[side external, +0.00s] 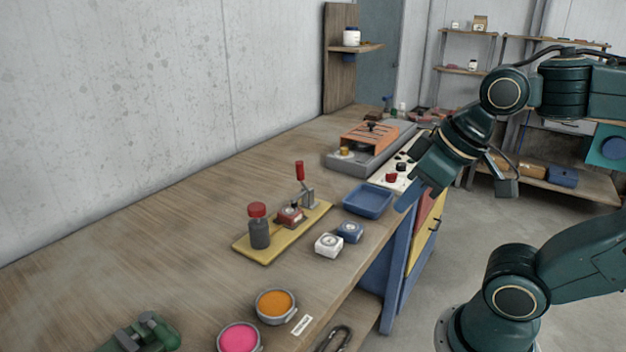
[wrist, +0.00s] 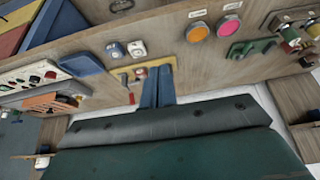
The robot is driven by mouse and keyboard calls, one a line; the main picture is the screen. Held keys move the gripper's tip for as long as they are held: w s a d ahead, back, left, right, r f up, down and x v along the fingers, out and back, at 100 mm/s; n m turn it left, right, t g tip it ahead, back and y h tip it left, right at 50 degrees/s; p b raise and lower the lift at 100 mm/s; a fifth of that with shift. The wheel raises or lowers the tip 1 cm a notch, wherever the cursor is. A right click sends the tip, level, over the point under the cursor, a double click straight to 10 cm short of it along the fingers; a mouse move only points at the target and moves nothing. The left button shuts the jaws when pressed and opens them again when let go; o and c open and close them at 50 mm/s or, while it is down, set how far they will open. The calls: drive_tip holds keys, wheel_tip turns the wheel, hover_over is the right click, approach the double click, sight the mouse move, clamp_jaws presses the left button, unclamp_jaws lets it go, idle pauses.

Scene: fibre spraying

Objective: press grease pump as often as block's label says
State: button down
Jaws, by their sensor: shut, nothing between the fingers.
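The grease pump (side external: 260,232), a dark cylinder with a red cap, stands upright at the near end of a yellow board (side external: 270,252). A red block (side external: 290,216) with a pale label sits on the board beside a red-handled clamp (side external: 300,172). The label is too small to read. A white block (side external: 328,246) and a blue block (side external: 349,232) with round labels lie in front of the board; they also show in the wrist view. My gripper (side external: 406,203) is shut and empty, above the bench's front edge, right of the blue tray. In the wrist view its fingers (wrist: 158,72) partly cover the board.
The blue tray (side external: 368,201) lies right of the board. Orange (side external: 274,304) and pink (side external: 239,338) pots stand at the near end. A control panel (side external: 398,176) and an orange-topped device (side external: 370,138) are farther back. Bare bench lies left of the board.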

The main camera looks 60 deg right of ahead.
drive_tip(key=shift+w, duration=0.1)
idle(0.7)
drive_tip(key=m+t+y, duration=0.1)
drive_tip(key=m+t, duration=0.3)
drive_tip(key=m, duration=0.4)
hover_over(260, 208)
drive_tip(key=f, duration=0.1)
drive_tip(key=shift+f, duration=0.15)
drive_tip(key=shift+f, duration=0.1)
drive_tip(key=shift+f, duration=4.3)
